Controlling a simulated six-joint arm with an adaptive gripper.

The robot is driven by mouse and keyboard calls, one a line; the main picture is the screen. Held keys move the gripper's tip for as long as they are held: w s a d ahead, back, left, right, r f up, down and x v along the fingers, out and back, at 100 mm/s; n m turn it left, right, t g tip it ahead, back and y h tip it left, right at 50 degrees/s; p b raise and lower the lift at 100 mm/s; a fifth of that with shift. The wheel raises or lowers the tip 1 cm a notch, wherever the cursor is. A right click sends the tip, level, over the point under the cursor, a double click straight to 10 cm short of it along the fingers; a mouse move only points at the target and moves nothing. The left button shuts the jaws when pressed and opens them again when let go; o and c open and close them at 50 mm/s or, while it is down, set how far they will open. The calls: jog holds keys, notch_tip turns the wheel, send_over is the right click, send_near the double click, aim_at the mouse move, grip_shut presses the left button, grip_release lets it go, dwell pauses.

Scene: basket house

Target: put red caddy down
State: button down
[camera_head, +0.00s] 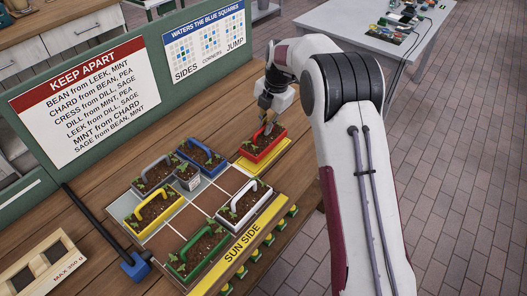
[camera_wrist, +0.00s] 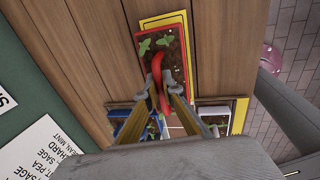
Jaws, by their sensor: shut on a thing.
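The red caddy (camera_head: 262,147) is a red-rimmed box of dark soil with small green plants, at the back right of the planting board. It is over or on a yellow-edged pad (camera_head: 270,163); I cannot tell whether it touches. My gripper (camera_head: 266,123) is above the caddy and shut on its red handle.
The tiled board (camera_head: 212,193) holds blue (camera_head: 200,153), grey (camera_head: 154,173), yellow (camera_head: 155,211), white (camera_head: 244,203) and green (camera_head: 198,252) caddies. A small grey-white pot (camera_head: 188,178) stands among them. A "SUN SIDE" strip (camera_head: 243,243) lines the front right. Signs stand behind.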

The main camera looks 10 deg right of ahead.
jog(key=shift+f, duration=1.5)
jog(key=shift+f, duration=0.1)
jog(key=c, duration=2.2)
grip_release()
jog(key=shift+s+d+r, duration=0.15)
jog(key=shift+r, duration=1.35)
jog(key=shift+s+d+r, duration=0.1)
jog(key=shift+r, duration=0.45)
